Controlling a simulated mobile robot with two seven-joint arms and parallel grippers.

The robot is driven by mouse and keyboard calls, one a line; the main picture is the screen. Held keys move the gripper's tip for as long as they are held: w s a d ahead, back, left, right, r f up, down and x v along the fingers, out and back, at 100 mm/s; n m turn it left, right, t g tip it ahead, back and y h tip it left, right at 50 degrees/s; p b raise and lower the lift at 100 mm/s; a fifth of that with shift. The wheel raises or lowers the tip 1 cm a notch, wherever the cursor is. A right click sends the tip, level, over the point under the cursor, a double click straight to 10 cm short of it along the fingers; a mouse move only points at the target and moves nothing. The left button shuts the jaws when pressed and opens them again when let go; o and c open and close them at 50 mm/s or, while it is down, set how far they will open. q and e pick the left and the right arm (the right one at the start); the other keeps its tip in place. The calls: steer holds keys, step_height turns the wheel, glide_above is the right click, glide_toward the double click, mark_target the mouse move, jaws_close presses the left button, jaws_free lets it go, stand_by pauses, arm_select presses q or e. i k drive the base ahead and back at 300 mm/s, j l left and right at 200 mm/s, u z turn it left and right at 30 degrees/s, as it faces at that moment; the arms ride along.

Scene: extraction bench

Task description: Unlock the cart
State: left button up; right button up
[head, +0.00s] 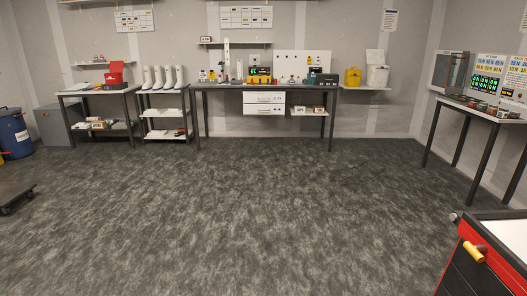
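A red and black cabinet (464,273) with a pale top stands at the lower right, cut off by the frame's edge. It looks like a tool cart. A yellow handle or lever (474,251) sticks out from its red upper edge, and a small grey knob is at its corner. Its wheels and any lock are out of view. A low dark platform (12,188) with a caster is partly visible at the left edge; I cannot tell which of the two the task calls the cart. Neither of my grippers is in view.
A long workbench (219,86) with instruments stands at the back wall. A side table (480,112) with displays above it is at the right. A blue drum (14,133) and grey box (53,125) stand at the left. The middle floor (235,210) is clear.

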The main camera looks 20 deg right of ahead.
mark_target(475, 251)
steer(key=i+z, duration=0.2)
steer(key=z, duration=0.15)
steer(key=i+j+z, duration=0.2)
steer(key=z, duration=0.15)
steer(key=i+j+z, duration=0.2)
steer(key=z, duration=0.2)
